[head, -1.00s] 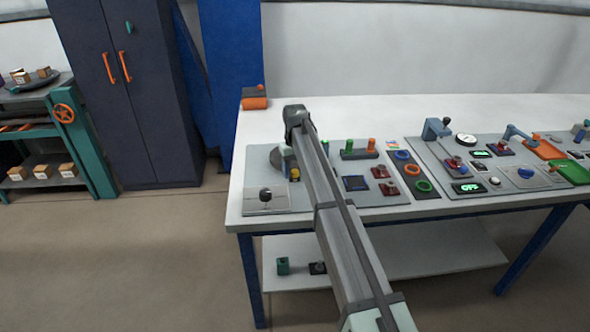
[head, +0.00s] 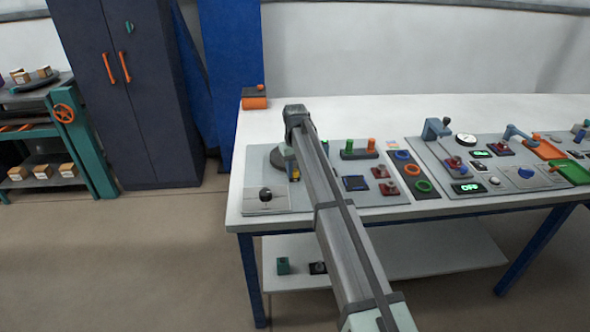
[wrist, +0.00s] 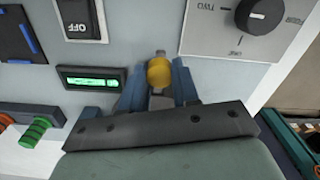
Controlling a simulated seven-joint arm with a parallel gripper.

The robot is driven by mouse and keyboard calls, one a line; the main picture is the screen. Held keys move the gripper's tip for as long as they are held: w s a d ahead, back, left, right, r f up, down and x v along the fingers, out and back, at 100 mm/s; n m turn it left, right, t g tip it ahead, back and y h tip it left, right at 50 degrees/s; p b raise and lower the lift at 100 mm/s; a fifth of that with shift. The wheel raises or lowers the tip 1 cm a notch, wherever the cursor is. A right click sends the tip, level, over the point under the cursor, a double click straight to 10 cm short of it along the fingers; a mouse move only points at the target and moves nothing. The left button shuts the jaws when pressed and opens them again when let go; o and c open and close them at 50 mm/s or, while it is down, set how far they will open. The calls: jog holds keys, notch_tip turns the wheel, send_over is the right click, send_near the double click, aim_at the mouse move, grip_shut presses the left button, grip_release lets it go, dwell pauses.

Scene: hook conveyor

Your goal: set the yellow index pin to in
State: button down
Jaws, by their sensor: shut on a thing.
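The yellow index pin (wrist: 159,72) shows in the wrist view as a rounded yellow knob on a short metal stem, set on the grey panel. My gripper (wrist: 158,82) has its two blue-grey fingers on either side of the knob and is shut on it. How deep the pin sits in its seat cannot be told. In the head view, the yellow pin (head: 294,174) is only a small patch beside my arm. My arm and gripper hide most of it there.
In the wrist view, a black rotary knob (wrist: 262,14) on a light plate is at upper right. An OFF switch (wrist: 81,20) and a green-lit display (wrist: 91,79) lie to the left. A green peg (wrist: 35,132) is at lower left.

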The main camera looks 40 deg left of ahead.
jog(key=shift+w+a, duration=0.75)
jog(key=c, duration=0.8)
grip_release()
jog(key=shift+r, duration=0.15)
notch_tip(320, 180, up, 14)
jog(key=shift+f, duration=0.2)
